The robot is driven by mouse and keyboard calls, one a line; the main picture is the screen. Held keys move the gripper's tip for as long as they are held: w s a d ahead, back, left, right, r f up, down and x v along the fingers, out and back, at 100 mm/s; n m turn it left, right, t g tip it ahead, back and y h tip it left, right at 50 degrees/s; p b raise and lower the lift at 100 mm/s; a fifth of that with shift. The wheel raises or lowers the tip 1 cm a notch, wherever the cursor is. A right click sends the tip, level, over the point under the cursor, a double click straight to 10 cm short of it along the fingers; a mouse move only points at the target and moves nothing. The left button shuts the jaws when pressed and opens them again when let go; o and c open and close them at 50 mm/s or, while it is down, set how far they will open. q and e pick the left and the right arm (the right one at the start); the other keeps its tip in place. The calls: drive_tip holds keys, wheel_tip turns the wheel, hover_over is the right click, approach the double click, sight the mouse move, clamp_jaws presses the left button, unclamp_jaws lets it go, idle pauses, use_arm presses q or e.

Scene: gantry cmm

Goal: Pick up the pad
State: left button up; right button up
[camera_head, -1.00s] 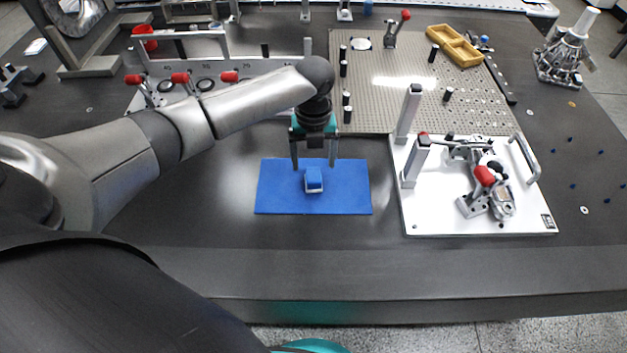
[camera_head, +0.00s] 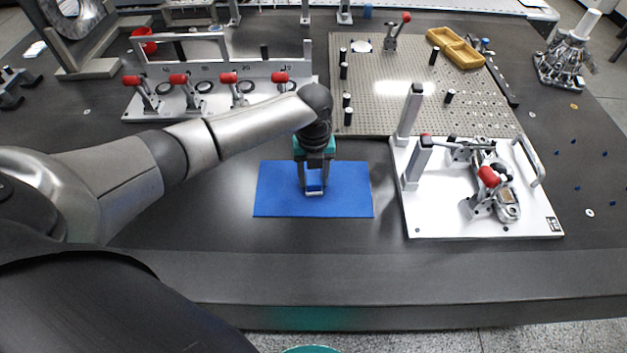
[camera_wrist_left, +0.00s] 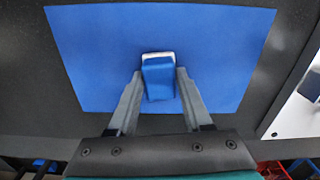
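The pad (camera_head: 315,190) is a small block with a blue top and a white lower edge. It sits on a flat blue mat (camera_head: 350,188) near the middle of the table. My left gripper (camera_head: 314,188) comes down over it with one finger on each side. In the left wrist view the pad (camera_wrist_left: 158,80) lies between the fingertips (camera_wrist_left: 159,82), which look pressed against its sides. The pad still appears to be at mat level. My right gripper is not in view.
A white fixture plate (camera_head: 430,215) with posts and a red-tipped clamp stands right of the mat. A perforated plate (camera_head: 400,105) lies behind, with a yellow tray (camera_head: 455,47). A rack with red-handled clamps (camera_head: 210,90) is at the back left. The table front is clear.

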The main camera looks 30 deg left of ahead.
use_arm(q)
clamp_jaws()
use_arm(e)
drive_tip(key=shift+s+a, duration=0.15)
use_arm(q)
drive_tip(key=shift+r, duration=0.1)
drive_tip(key=shift+r+p, duration=0.3)
drive_tip(key=shift+r, duration=0.35)
wheel_tip(320, 180, up, 12)
drive_tip(key=p, duration=0.4)
wheel_tip(320, 180, up, 6)
drive_tip(key=f, duration=0.1)
hover_over(314, 176)
drive_tip(key=shift+s+r+p, duration=0.1)
drive_tip(key=shift+r+p, duration=0.45)
drive_tip(key=shift+r, duration=0.25)
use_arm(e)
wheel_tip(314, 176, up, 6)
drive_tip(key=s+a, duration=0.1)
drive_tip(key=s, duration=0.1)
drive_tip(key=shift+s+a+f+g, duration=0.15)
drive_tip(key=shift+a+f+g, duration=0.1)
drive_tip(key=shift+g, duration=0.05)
use_arm(q)
unclamp_jaws()
drive_tip(key=c, duration=0.7)
